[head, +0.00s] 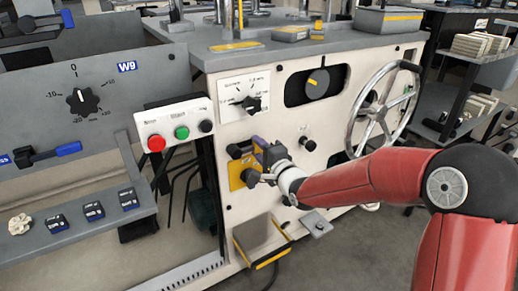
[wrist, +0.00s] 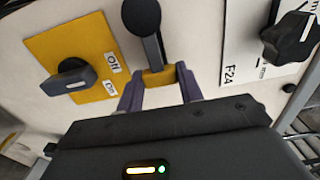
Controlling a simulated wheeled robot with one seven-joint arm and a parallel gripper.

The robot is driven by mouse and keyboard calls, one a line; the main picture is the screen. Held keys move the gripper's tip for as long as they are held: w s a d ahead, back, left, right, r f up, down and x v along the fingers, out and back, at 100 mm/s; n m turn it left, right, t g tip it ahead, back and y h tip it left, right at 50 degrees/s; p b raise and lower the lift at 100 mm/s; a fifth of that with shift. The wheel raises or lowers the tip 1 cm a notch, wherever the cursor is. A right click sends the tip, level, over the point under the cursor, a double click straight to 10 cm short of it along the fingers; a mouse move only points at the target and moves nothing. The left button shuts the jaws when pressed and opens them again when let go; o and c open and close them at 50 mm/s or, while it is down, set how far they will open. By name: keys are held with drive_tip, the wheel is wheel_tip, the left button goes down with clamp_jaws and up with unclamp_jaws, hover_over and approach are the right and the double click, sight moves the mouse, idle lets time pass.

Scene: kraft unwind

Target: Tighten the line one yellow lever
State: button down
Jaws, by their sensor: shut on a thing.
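The lever has a black ball knob (wrist: 141,17), a grey shaft and a yellow hub (wrist: 158,77). It stands on the cream machine front. In the wrist view the two purple fingers of my gripper (wrist: 160,86) sit on either side of the yellow hub and are shut on it. The shaft and knob stick out beyond the fingers. In the head view my gripper (head: 263,156) is at the panel and hides most of the lever; a black knob (head: 236,151) shows to its left. I see no label naming the lever's line.
A yellow plate (wrist: 95,38) with a dark ON/OFF switch (wrist: 74,76) is close to the lever. A black selector knob (head: 251,104) on a white label is above. A handwheel (head: 383,112) is to the right. A red, green and black button box (head: 177,130) is left.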

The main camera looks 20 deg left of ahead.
drive_tip(key=shift+f, duration=0.1)
drive_tip(key=c, duration=0.9)
unclamp_jaws()
drive_tip(key=v, duration=0.8)
